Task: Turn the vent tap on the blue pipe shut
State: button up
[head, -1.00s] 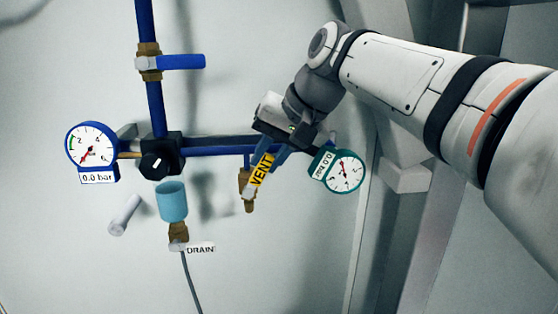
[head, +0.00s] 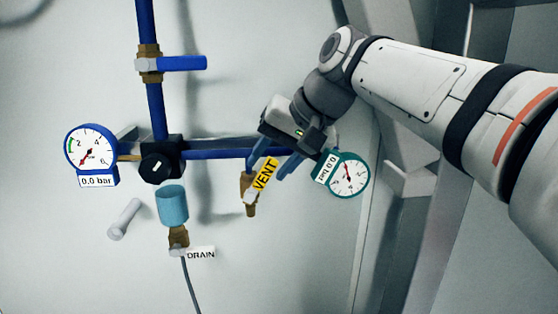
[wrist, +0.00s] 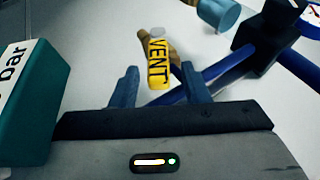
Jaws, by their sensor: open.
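The vent tap (head: 249,190) is a brass fitting below the horizontal blue pipe (head: 225,152). Its yellow part marked VENT (head: 264,174) slants up to the right in the head view. My gripper (head: 266,170) comes from the upper right, with its two blue fingers open. In the wrist view the yellow VENT part (wrist: 158,62) lies between the fingers (wrist: 158,70), with a gap on each side. The brass of the tap (wrist: 146,45) shows behind it. I cannot tell how deep the yellow part sits between the fingers.
A teal gauge (head: 348,176) hangs close to the right of my gripper; its label block (wrist: 22,105) fills the wrist view's left edge. A blue-handled valve (head: 182,63), a blue gauge (head: 92,150), a black regulator (head: 160,158) and a drain cup (head: 172,205) are farther left.

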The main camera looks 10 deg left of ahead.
jog(key=shift+d+r, duration=0.15)
jog(key=v, duration=0.7)
jog(key=shift+r, duration=0.2)
jog(key=shift+s, duration=0.1)
jog(key=shift+c, duration=0.2)
